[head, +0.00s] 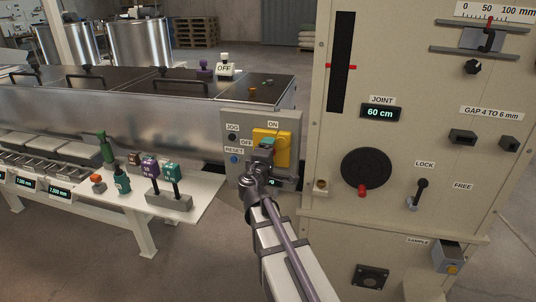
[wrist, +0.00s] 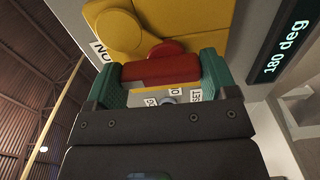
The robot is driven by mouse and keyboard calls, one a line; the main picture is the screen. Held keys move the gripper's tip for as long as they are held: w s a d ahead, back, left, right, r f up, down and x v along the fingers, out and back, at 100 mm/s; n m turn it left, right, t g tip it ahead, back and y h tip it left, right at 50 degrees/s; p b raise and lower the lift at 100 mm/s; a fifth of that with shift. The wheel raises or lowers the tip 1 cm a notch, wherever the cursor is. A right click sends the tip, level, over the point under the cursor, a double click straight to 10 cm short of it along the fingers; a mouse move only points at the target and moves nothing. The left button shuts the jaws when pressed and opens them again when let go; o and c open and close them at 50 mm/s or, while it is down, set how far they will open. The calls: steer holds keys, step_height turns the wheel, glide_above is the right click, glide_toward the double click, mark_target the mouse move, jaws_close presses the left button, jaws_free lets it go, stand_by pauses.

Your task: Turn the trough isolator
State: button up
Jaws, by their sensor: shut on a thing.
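The trough isolator is a yellow plate (head: 284,147) on the front of a grey control box, with ON above it and OFF to its left. In the wrist view its yellow body (wrist: 195,20) fills the top, with a red handle (wrist: 160,69) in front. My gripper (head: 266,144) is at the isolator's front in the head view and hides the handle there. In the wrist view the green fingers of my gripper (wrist: 160,78) lie at both ends of the red handle, shut on it. A display (wrist: 284,42) beside it reads 180 deg.
The grey box (head: 232,117) also carries a JOG button and a blue RESET button (head: 234,159). A tall beige cabinet (head: 340,220) with a black handwheel (head: 366,169) stands close on the right. A white bench (head: 130,215) with small tools is on the left.

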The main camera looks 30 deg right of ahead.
steer(key=o, duration=0.8)
steer(key=shift+o, duration=0.2)
steer(key=shift+s, duration=0.1)
steer(key=v, duration=1)
steer(key=shift+s+a, duration=0.2)
steer(key=shift+a, duration=0.1)
